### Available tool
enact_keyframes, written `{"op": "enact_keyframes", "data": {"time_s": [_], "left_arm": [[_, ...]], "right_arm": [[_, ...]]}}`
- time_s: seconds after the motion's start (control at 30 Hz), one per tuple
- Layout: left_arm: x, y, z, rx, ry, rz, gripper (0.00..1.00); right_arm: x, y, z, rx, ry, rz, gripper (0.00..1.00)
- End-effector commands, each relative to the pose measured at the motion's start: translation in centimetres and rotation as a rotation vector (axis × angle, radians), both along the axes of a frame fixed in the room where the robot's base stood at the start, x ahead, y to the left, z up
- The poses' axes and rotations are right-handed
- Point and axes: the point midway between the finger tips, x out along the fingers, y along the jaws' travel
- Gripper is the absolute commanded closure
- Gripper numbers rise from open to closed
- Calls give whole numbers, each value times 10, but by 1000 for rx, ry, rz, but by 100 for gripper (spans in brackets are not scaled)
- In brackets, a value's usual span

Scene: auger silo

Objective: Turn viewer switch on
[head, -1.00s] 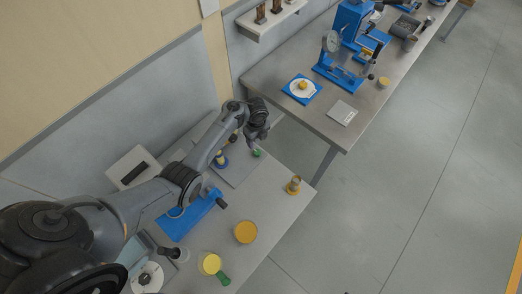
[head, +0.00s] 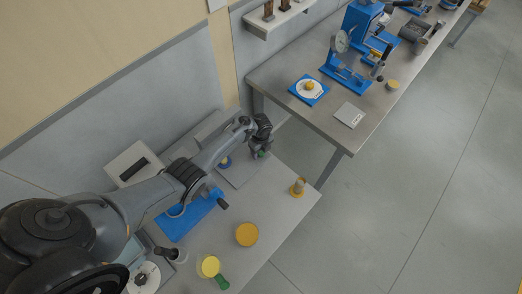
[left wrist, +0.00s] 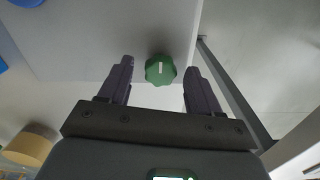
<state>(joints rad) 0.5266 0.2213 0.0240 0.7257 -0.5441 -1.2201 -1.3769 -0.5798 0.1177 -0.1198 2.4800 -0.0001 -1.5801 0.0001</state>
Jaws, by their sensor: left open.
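A green knob (left wrist: 160,69) with a scalloped edge and a short white mark shows in the left wrist view. It sits at the edge of a flat grey panel (head: 238,174), which lies on the near bench. My left gripper (left wrist: 158,78) is open, with one dark finger on each side of the knob and a visible gap on both sides. In the head view my left gripper (head: 261,149) is over the panel's far right corner and partly hides the knob. Whether the fingertips reach down to the knob's height is unclear. My right gripper is not in view.
Past a gap stands a second bench (head: 300,115) with blue equipment.

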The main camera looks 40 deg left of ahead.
Motion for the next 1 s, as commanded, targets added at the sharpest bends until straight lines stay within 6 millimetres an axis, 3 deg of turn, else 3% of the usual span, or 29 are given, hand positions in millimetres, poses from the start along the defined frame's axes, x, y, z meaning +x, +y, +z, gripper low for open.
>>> {"op": "enact_keyframes", "data": {"time_s": [0.07,0.43,0.77,1.0], "left_arm": [[0,0,0,0,0,0,37],[0,0,0,0,0,0,92],[0,0,1,0,0,41,93],[0,0,2,0,1,178,93]], "right_arm": [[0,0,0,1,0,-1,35],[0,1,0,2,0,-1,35],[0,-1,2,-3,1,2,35],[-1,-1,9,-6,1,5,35]]}}
